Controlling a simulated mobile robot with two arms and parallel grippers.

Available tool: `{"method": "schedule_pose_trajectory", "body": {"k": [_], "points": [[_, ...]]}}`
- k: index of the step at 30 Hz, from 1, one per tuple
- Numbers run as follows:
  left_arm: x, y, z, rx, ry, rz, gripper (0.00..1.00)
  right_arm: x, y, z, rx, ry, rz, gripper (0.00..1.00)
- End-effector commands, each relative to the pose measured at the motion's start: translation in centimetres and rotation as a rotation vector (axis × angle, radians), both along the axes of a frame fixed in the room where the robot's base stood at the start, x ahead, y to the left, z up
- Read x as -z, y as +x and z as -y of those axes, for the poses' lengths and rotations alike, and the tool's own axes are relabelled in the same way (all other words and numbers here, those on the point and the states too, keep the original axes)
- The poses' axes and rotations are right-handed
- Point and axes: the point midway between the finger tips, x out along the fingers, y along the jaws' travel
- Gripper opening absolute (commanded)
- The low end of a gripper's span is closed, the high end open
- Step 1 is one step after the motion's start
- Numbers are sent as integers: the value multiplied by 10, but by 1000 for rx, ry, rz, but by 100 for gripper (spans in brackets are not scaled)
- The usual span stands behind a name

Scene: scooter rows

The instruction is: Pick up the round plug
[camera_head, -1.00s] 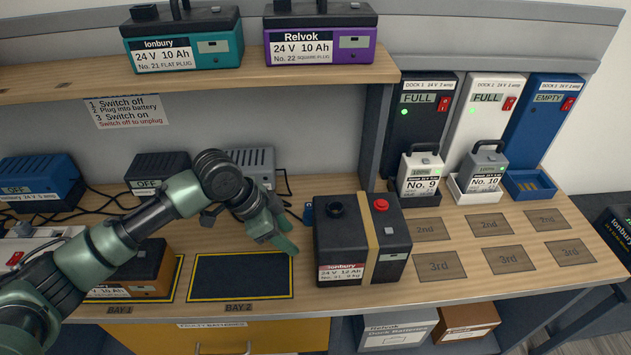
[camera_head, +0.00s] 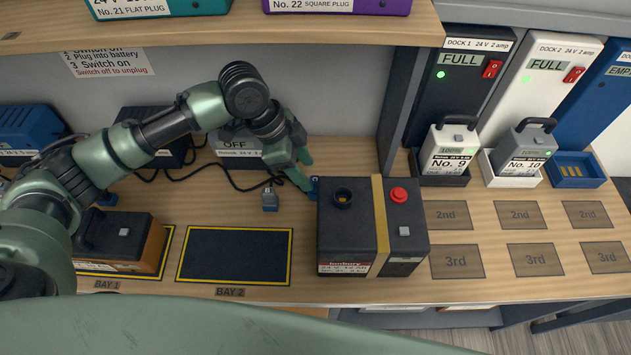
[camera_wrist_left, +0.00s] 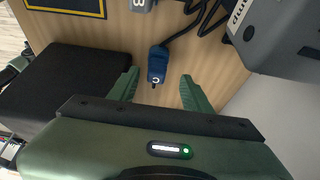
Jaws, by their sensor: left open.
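A blue plug (camera_head: 314,188) lies on the bench at the left side of the black battery (camera_head: 345,240). In the left wrist view the blue plug (camera_wrist_left: 157,65) has a cable and a small round mark. My left gripper (camera_head: 304,176) is open and close to the blue plug. In the wrist view its green fingers (camera_wrist_left: 160,78) stand apart on either side of the plug; the height gap cannot be told. A grey plug (camera_head: 270,198) lies farther left on the bench. The battery has a round socket (camera_head: 343,198) on top. My right gripper is not in view.
The battery stands right beside my left gripper. Grey, black and blue chargers with cables stand along the back wall. An empty framed bay (camera_head: 234,255) is at the front. Two small batteries (camera_head: 449,150) sit in docks at the right. The upper shelf (camera_head: 240,31) overhangs the back.

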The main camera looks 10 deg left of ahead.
Motion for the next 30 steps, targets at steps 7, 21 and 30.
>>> {"method": "schedule_pose_trajectory", "body": {"k": [7, 21, 30], "points": [[34, -4, 11, 0, 0, -3, 49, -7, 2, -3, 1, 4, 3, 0], [41, -3, 13, 1, 1, 0, 7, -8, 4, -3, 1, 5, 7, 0], [40, -3, 13, 1, 0, 0, 0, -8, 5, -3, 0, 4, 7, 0]]}}
